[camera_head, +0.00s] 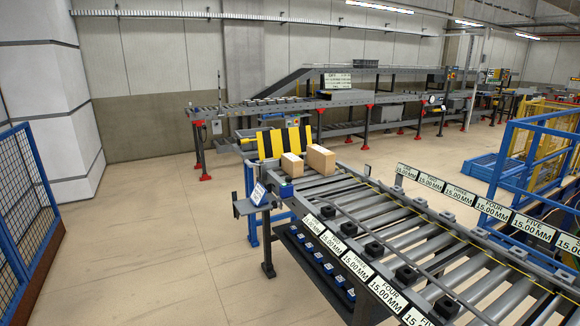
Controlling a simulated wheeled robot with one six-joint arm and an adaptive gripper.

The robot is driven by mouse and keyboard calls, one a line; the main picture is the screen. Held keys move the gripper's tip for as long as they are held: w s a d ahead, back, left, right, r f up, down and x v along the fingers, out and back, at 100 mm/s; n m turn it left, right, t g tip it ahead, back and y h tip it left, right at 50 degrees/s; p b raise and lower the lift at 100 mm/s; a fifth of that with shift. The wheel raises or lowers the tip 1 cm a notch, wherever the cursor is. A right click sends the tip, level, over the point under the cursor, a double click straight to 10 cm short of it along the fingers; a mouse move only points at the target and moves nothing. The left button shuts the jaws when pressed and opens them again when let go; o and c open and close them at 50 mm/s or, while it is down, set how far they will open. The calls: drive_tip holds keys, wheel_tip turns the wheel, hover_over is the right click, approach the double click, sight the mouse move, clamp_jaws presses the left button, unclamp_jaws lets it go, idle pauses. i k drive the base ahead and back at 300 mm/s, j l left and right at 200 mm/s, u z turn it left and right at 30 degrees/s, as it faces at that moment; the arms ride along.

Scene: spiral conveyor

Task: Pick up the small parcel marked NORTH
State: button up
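Two plain brown parcels sit at the far end of a roller conveyor (345,198), in front of a yellow-and-black striped end plate (264,143). The left parcel (292,166) is smaller and stands closer to the conveyor's left edge. The right parcel (320,160) is larger and stands beside it. I cannot read any marking on either one, so I cannot tell which is marked NORTH. My gripper is not in view.
Labels (357,264) marked with numbers and 15.00 MM line both conveyor sides. A blue mesh fence (25,190) is far left, blue railings (530,165) right. The floor (160,240) left of the conveyor is clear.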

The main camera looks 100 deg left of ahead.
sight(292, 166)
drive_tip(key=u, duration=2.65)
drive_tip(key=i+j, duration=0.15)
drive_tip(key=i, duration=0.4)
drive_tip(key=i+j+z, duration=0.15)
drive_tip(key=i, duration=0.4)
drive_tip(key=i+j, duration=0.1)
drive_tip(key=j, duration=0.3)
drive_tip(key=i+j+z, duration=0.1)
drive_tip(key=j, duration=0.3)
drive_tip(key=i+j+z, duration=0.1)
drive_tip(key=j, duration=0.6)
drive_tip(key=k+j, duration=0.15)
drive_tip(key=j+z, duration=0.05)
drive_tip(key=j, duration=0.05)
